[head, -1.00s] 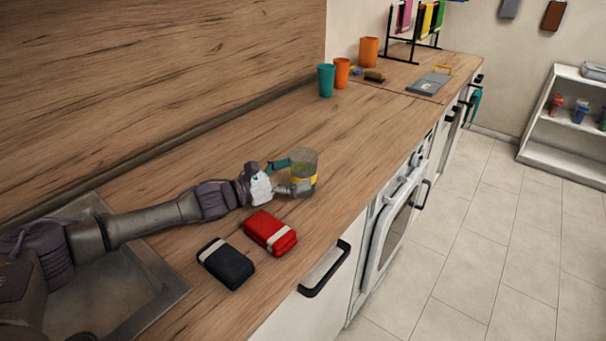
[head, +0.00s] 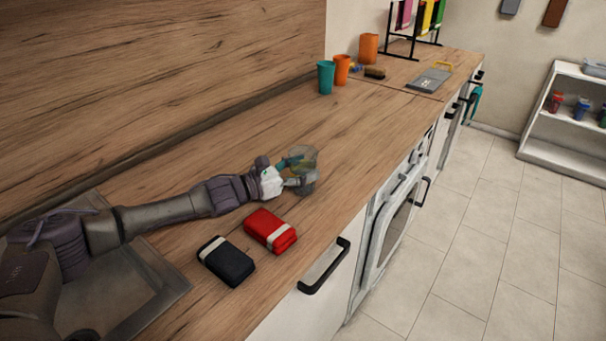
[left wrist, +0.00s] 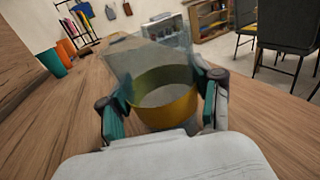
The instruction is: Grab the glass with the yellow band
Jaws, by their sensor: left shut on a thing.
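The glass with the yellow band (head: 304,181) is clear and stands on the wooden counter, or just above it; I cannot tell which. In the left wrist view the glass (left wrist: 166,103) sits between both teal fingers, its yellow band low and level with them. My left gripper (head: 298,170) is shut on the glass from its left side; it also shows in the left wrist view (left wrist: 163,108). The fingers partly cover the band in the head view. My right gripper is not in view.
A red case (head: 269,231) and a black case (head: 226,261) lie on the counter near my left forearm. Teal (head: 326,77) and orange (head: 342,70) cups stand further back. The sink (head: 165,285) is at the left. The counter's front edge is close to the glass's right.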

